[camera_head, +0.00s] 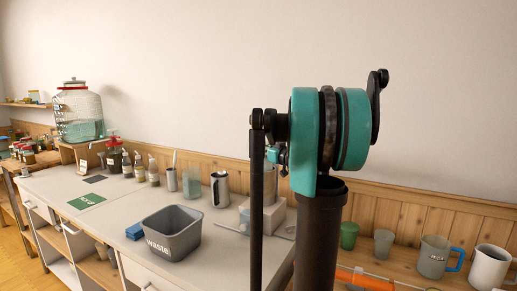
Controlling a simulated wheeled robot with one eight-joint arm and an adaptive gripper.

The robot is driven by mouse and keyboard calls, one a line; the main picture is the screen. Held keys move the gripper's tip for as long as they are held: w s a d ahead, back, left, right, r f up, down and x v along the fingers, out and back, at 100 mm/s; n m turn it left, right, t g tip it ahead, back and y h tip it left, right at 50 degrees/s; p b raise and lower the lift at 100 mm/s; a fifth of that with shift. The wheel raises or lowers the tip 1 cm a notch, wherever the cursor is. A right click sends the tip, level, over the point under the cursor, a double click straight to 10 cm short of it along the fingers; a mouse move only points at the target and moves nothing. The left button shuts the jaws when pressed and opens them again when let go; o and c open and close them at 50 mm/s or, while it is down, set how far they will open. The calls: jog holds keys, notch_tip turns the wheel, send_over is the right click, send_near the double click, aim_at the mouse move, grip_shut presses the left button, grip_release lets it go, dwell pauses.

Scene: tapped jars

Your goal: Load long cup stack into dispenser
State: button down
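I cannot make out a long cup stack or a cup dispenser for certain. A tall pale translucent cylinder (192,182) stands on the counter left of the steel pitcher; I cannot tell whether it is one vessel or stacked cups. A green cup (349,236) and a grey-green cup (383,243) stand apart at the right, beside a grey mug with a blue handle (434,257). Teal and black links of my arm fill the middle and hide part of the counter. My gripper does not show clearly.
A grey waste bin (172,234) stands near the counter's front edge, with a blue block (135,231) beside it. Pump bottles (139,167), a steel pitcher (219,190) and a large glass jar (79,112) stand along the back. A white mug (489,266) is far right.

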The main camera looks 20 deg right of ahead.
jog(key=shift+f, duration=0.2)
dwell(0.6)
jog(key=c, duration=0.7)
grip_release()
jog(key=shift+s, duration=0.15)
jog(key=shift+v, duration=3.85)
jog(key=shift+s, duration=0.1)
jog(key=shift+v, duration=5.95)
